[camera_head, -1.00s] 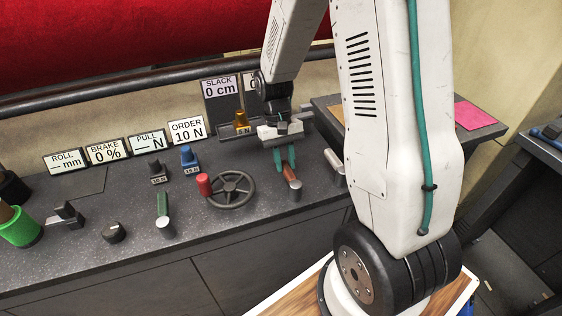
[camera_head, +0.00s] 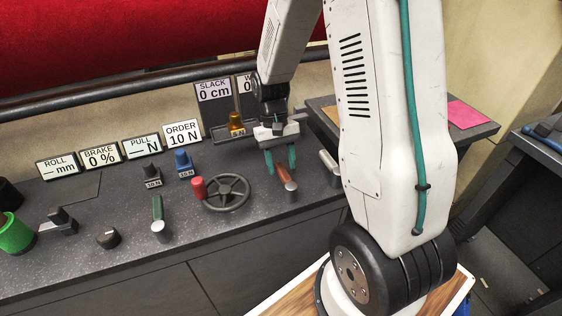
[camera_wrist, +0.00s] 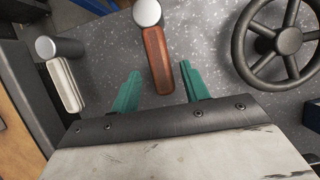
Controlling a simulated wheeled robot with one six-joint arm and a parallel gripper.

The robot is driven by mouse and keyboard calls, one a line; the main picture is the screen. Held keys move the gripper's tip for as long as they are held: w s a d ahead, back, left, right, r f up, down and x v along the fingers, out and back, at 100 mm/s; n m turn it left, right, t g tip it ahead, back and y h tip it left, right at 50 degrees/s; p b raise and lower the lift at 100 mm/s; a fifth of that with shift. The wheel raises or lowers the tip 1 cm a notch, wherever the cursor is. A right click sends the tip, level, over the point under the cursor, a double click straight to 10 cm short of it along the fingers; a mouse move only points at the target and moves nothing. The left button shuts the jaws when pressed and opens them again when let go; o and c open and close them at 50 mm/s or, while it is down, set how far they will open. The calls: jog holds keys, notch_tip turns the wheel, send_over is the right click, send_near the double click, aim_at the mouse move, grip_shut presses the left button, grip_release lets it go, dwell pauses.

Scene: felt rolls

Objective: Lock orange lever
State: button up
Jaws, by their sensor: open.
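The orange lever (camera_head: 284,174) is a rust-orange handle with a silver round end, on the dark speckled bench right of the handwheel. In the wrist view the lever (camera_wrist: 157,60) points from its silver end at the top towards my gripper. My gripper (camera_head: 280,165) has green fingers, spread apart and empty. In the wrist view my gripper (camera_wrist: 160,70) has one finger on each side of the lever's handle, with a gap on both sides. I cannot tell how far the fingertips are above the bench.
The black handwheel (camera_head: 227,193) with a red knob (camera_head: 198,187) stands just left of the lever. A pale lever (camera_head: 329,164) is close on the right. A green lever (camera_head: 157,210) and an amber weight (camera_head: 236,123) are also on the bench.

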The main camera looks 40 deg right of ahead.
jog(key=v, duration=0.7)
jog(key=shift+w+r, duration=0.2)
jog(key=shift+r, duration=0.15)
jog(key=s, duration=0.3)
jog(key=shift+a+r, duration=0.35)
jog(key=s+a+r+n+t, duration=0.1)
jog(key=s+a+r+t, duration=0.1)
jog(key=s+a+r, duration=0.2)
jog(key=s+a+r+n+t+h, duration=0.1)
jog(key=s+a+r+n+t, duration=0.1)
jog(key=s+r, duration=0.9)
jog(key=s+a+t, duration=0.1)
jog(key=s+a, duration=0.1)
jog(key=s, duration=0.1)
jog(key=shift+a+t, duration=0.2)
jog(key=shift+t, duration=0.1)
